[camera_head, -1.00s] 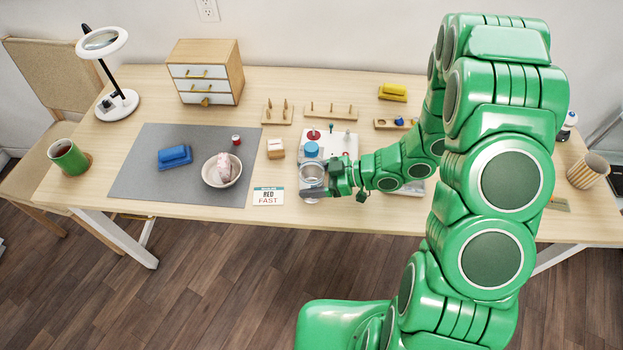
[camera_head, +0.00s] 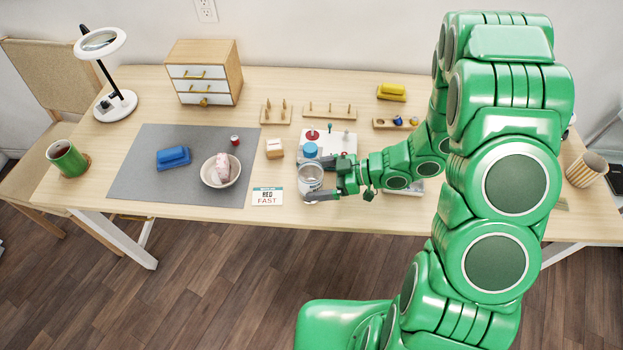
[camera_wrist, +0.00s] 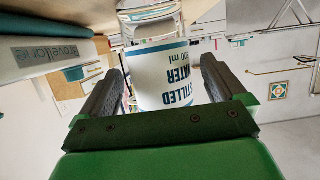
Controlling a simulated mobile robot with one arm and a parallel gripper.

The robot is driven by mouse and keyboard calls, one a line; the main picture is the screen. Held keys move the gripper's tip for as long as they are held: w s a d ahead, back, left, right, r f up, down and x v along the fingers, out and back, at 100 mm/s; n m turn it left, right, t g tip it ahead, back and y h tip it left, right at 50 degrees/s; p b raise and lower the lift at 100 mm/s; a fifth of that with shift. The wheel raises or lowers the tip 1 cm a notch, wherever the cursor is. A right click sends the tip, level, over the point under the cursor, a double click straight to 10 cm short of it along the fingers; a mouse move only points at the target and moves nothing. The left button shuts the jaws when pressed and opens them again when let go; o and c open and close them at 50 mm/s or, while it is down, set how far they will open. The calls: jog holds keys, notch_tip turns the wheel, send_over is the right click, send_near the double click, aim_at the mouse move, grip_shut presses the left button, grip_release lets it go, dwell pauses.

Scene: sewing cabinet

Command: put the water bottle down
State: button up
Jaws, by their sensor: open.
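The water bottle (camera_head: 309,172) is clear with a blue cap and a white label. It stands upright near the table's front edge, right of the small sign. In the wrist view its label (camera_wrist: 165,77), reading "water" upside down, shows between the fingers. My gripper (camera_head: 316,179) is open, with one finger on the near side of the bottle and one on the far side. In the wrist view the gripper (camera_wrist: 162,75) has visible gaps beside the bottle. The bottle's base is partly hidden by the near finger.
A "red fast" sign (camera_head: 267,196) and a small wooden box (camera_head: 275,149) stand left of the bottle. A bowl (camera_head: 234,181) sits on the grey mat (camera_head: 135,182). Pegged wooden racks (camera_head: 328,112) are farther back.

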jog(key=v, duration=0.9)
jog(key=shift+d, duration=0.35)
jog(key=shift+r, duration=0.1)
jog(key=shift+w, duration=0.1)
